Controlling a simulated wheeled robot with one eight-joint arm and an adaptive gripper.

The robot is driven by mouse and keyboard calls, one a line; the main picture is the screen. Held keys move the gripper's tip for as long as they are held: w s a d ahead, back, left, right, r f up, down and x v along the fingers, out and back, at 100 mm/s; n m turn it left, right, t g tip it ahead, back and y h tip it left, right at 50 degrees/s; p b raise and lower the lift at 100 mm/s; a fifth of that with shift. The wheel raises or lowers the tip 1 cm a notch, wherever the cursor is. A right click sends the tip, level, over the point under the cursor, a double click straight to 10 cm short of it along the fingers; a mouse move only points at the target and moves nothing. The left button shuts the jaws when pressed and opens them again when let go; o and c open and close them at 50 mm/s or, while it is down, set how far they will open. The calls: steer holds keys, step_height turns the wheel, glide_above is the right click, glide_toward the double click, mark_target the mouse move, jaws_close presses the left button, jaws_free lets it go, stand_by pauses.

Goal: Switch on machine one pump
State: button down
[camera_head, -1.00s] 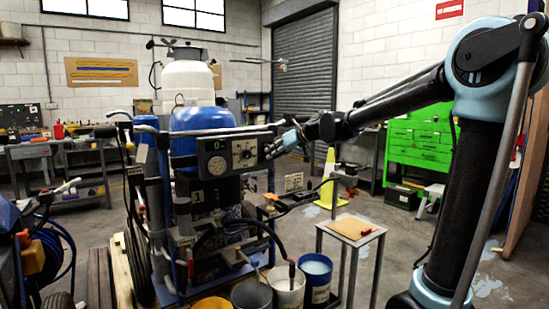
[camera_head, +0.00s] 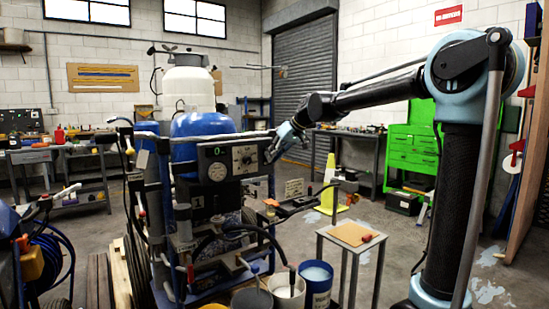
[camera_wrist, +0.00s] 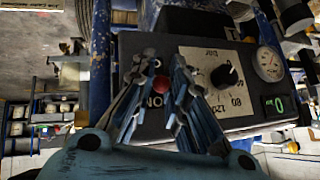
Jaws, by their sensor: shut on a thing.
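Machine one (camera_head: 195,122), marked with a "1" plate, stands left of centre in the head view with a blue and white tank. Its control panel (camera_head: 232,158) carries a gauge, a green "0" display and a dial; the panel also shows in the wrist view (camera_wrist: 225,122), turned round. My gripper (camera_head: 279,143) is at the panel's right edge. In the wrist view, my gripper's fingers (camera_wrist: 164,66) straddle the panel's switch area beside the dial (camera_wrist: 224,77). A red round part (camera_wrist: 160,84) and "ON" lettering show between them. The gripped switch is mostly hidden by the fingers.
Buckets (camera_head: 318,282) stand below the machine's front. A small side table (camera_head: 350,236) is to their right. A green tool cabinet (camera_head: 412,150) and a yellow floor sign (camera_head: 329,182) stand behind. A blue hose reel is at the left edge.

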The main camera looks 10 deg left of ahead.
steer(key=shift+a, duration=0.1)
steer(key=c, duration=1.6)
jaws_free()
steer(key=v, duration=1.2)
steer(key=shift+w+f, duration=0.1)
steer(key=shift+w, duration=0.05)
steer(key=s+d+f+m+h, duration=0.2)
steer(key=s+d+f, duration=0.5)
steer(key=d, duration=0.4)
steer(key=s+d+f+m+h, duration=0.2)
steer(key=s+d+f, duration=0.2)
steer(key=d+f, duration=0.6)
steer(key=s+d+f+m+h, duration=0.1)
steer(key=s+d+f+m, duration=0.1)
steer(key=s+d+f, duration=0.3)
steer(key=s+d+f+m+h, duration=0.1)
steer(key=s+d+f, duration=0.5)
steer(key=f, duration=0.4)
steer(key=s+d+f+m+h, duration=0.1)
steer(key=s+d+f+m, duration=0.1)
steer(key=s+d+f, duration=0.4)
steer(key=shift+s+d+f+m+h, duration=0.3)
steer(key=shift+s+f+h, duration=0.1)
steer(key=shift+s+f, duration=0.3)
